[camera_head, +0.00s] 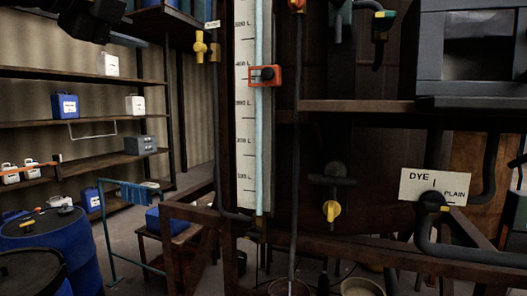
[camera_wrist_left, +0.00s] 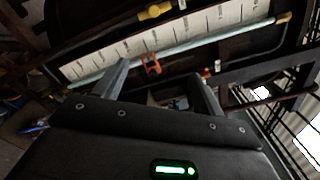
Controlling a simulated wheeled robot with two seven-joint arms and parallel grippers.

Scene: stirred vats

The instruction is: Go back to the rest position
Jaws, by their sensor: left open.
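My left gripper (camera_wrist_left: 160,72) shows in the left wrist view with its two grey fingers apart and nothing between them. Beyond the fingers is the white level scale (camera_wrist_left: 125,45) with its pale tube and orange-red slider (camera_wrist_left: 151,64). The wrist view is strongly tilted. In the head view, a dark part of my left arm is at the top left corner, and its fingertips cannot be made out there. The same scale (camera_head: 246,120) stands upright in the middle of the head view, with the slider (camera_head: 264,76) near the 400 L mark. My right gripper is not seen.
A yellow valve handle (camera_head: 200,47) is left of the scale. Blue drums (camera_head: 60,240) and shelves (camera_head: 80,123) with containers are at left. Wooden framing and pipes crowd the right.

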